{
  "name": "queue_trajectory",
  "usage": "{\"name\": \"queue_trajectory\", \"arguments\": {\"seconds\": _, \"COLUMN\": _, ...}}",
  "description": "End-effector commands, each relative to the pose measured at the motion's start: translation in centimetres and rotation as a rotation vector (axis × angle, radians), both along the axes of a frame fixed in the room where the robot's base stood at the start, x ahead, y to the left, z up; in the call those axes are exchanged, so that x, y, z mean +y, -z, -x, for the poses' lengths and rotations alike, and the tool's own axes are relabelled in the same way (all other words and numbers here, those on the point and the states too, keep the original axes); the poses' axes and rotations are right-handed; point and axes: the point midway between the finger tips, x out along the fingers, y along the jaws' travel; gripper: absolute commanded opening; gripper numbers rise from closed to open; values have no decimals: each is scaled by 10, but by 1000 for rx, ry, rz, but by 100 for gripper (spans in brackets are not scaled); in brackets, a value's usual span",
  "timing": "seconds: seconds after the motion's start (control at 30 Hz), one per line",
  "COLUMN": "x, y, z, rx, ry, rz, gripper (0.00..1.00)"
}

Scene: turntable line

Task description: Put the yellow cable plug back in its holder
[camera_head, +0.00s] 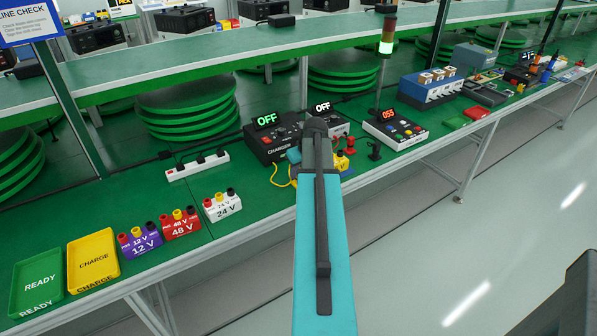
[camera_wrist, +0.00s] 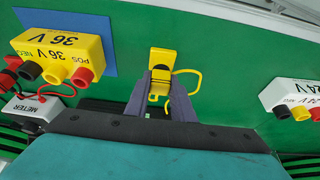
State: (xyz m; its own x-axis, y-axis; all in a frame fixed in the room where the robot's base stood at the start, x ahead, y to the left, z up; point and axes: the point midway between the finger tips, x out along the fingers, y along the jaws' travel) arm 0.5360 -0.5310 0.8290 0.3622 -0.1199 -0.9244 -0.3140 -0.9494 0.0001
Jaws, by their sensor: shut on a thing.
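In the wrist view my gripper (camera_wrist: 159,92) is shut on the yellow cable plug (camera_wrist: 158,87), which sits between the two dark fingers. A yellow cable (camera_wrist: 196,82) loops out to the right of it. A yellow block (camera_wrist: 163,56), seemingly the holder, lies directly beyond the fingertips, in line with the plug. I cannot tell whether the plug touches it or is inside it. In the head view my arm hides the gripper, the plug and the holder; only a bit of yellow cable (camera_head: 276,176) shows left of the arm.
A yellow 36 V block (camera_wrist: 62,50) on a blue mat (camera_wrist: 96,28) is left of the fingers, with a meter (camera_wrist: 28,110) and red lead near it. A 24 V block (camera_wrist: 290,95) is at right. In the head view the charger (camera_head: 268,148) stands behind my arm.

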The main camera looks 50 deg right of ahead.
Motion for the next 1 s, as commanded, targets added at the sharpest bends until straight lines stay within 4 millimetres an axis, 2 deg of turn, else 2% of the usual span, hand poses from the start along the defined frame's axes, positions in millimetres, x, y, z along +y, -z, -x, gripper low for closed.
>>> {"name": "queue_trajectory", "arguments": {"seconds": 0.17, "x": 0, "y": 0, "z": 0, "rx": 0, "ry": 0, "rz": 0, "gripper": 4}}
{"name": "queue_trajectory", "arguments": {"seconds": 0.2, "x": 0, "y": 0, "z": 0, "rx": 0, "ry": 0, "rz": 0, "gripper": 24}}
{"name": "queue_trajectory", "arguments": {"seconds": 0.33, "x": 0, "y": 0, "z": 0, "rx": 0, "ry": 0, "rz": 0, "gripper": 44}}
{"name": "queue_trajectory", "arguments": {"seconds": 0.67, "x": 0, "y": -1, "z": 0, "rx": 0, "ry": 0, "rz": 0, "gripper": 44}}
{"name": "queue_trajectory", "arguments": {"seconds": 1.0, "x": 0, "y": -11, "z": 0, "rx": 1, "ry": 0, "rz": 0, "gripper": 44}}
